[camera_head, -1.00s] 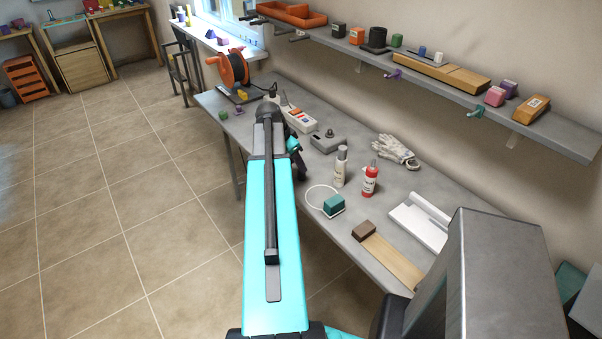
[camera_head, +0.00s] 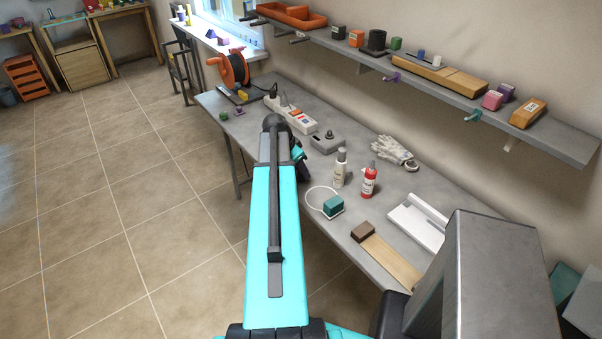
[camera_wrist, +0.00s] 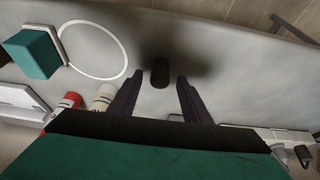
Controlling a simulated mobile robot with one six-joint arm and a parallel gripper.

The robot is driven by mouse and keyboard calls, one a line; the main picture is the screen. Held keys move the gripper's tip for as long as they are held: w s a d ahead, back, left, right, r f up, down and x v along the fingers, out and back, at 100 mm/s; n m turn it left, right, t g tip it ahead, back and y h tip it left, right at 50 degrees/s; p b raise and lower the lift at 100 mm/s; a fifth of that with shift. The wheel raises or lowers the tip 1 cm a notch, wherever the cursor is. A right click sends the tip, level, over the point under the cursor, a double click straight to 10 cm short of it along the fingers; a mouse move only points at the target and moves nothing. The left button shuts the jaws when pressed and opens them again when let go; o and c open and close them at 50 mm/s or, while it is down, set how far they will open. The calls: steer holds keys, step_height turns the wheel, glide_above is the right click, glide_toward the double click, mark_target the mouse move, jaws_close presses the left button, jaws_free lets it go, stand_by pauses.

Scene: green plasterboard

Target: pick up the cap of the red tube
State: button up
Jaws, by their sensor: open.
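My gripper (camera_wrist: 159,84) is open in the wrist view, its two dark purple fingers apart. A small dark cylinder (camera_wrist: 160,72) shows between and just beyond the fingertips, over a dark shadow on the bench; it may be the cap, but I cannot tell, nor whether the fingers touch it. In the head view my arm hides this spot. The red tube (camera_head: 369,182), with a white label, stands upright on the bench beside a white bottle (camera_head: 340,168). The red tube (camera_wrist: 70,101) also shows at the left of the wrist view, partly hidden by my gripper.
The grey bench (camera_head: 312,174) also holds a teal block (camera_head: 333,205) with a white loop, a grey box (camera_head: 327,142), a power strip (camera_head: 301,121), white gloves (camera_head: 393,153) and a brown-ended board (camera_head: 392,263). A loaded wall shelf (camera_head: 560,137) runs above the bench.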

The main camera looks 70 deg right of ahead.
steer(key=shift+x, duration=0.9)
steer(key=c, duration=1.1)
steer(key=shift+r, duration=0.1)
steer(key=shift+r+b, duration=1.55)
steer(key=shift+r, duration=3.35)
